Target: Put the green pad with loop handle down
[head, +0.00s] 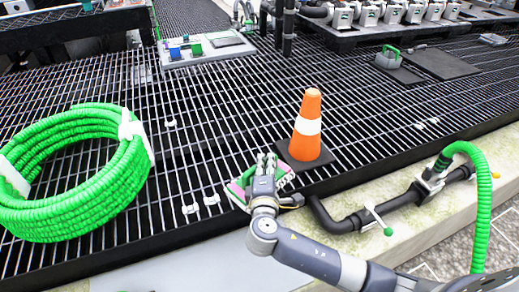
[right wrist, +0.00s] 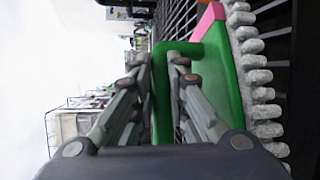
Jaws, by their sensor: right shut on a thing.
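My right gripper (head: 266,162) is shut on the loop handle of a green pad (head: 239,192) with pink parts, near the front edge of the grating. In the right wrist view, the gripper fingers (right wrist: 160,70) are on either side of the green loop, and the green pad body (right wrist: 226,85) has grey rounded nubs along its far side. The arm hides much of the pad in the head view. I cannot tell whether the pad touches the grating. My left gripper is not in view.
An orange cone (head: 309,125) stands just right of the pad. A green coiled hose (head: 70,170) lies at left. A black pipe (head: 390,208) with a valve runs along the right ledge. Another green looped item (head: 388,58) is at the back right. Open grating lies behind the gripper.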

